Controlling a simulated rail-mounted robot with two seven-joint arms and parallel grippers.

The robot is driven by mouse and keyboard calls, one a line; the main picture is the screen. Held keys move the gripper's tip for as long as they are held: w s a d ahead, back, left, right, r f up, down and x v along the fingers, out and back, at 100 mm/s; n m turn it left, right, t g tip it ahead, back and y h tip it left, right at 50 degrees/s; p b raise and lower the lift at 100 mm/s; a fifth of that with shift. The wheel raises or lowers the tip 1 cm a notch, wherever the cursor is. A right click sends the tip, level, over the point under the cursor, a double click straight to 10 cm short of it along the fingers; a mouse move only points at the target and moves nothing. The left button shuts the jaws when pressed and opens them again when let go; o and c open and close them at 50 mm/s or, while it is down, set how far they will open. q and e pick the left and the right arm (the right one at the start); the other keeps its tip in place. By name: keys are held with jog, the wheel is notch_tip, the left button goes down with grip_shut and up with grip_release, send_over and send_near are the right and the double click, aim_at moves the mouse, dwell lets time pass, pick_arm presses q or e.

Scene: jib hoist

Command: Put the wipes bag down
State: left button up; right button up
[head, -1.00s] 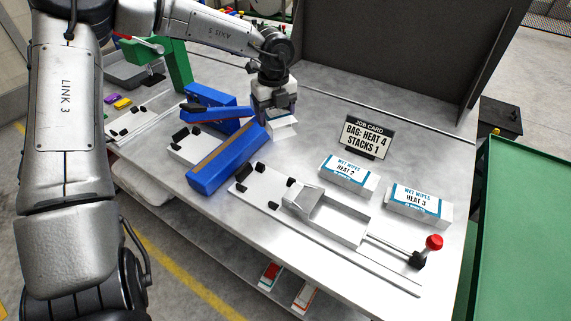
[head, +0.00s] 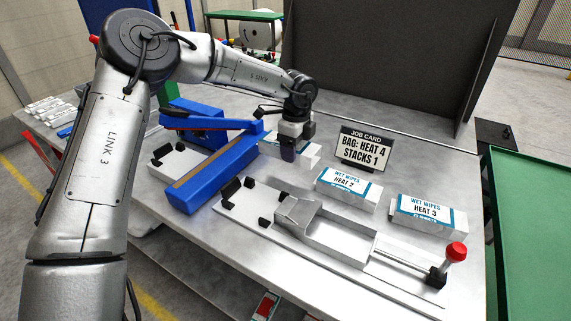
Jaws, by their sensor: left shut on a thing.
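My left gripper (head: 290,152) is shut on a white wipes bag with teal print (head: 306,151), just right of the blue sealer. The gripper hides the bag's middle and most of its label. The bag is at or close to the table top; I cannot tell whether it touches. A wipes bag marked HEAT 2 (head: 347,188) lies to its right and nearer. Another marked HEAT 3 (head: 428,214) lies further right. My right gripper is out of view.
A job card (head: 363,149) reading "BAG: HEAT 4, STACKS 1" stands behind the bags. The blue sealer (head: 212,174) is at left. A metal tray fixture (head: 340,236) with a red-knobbed lever (head: 456,252) fills the front. A green surface (head: 530,200) is at right.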

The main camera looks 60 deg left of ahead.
pick_arm(q)
jog(key=b, duration=0.1)
send_over(286, 168)
notch_tip(286, 168, down, 3)
jog(key=shift+r, duration=0.2)
jog(key=shift+f+b, duration=0.95)
jog(key=shift+f, duration=1.05)
jog(key=shift+w, duration=0.1)
jog(key=shift+f, duration=0.2)
jog(key=o, duration=0.9)
jog(key=shift+r, duration=0.6)
notch_tip(286, 168, up, 11)
jog(key=p, duration=0.4)
jog(key=shift+r, duration=0.1)
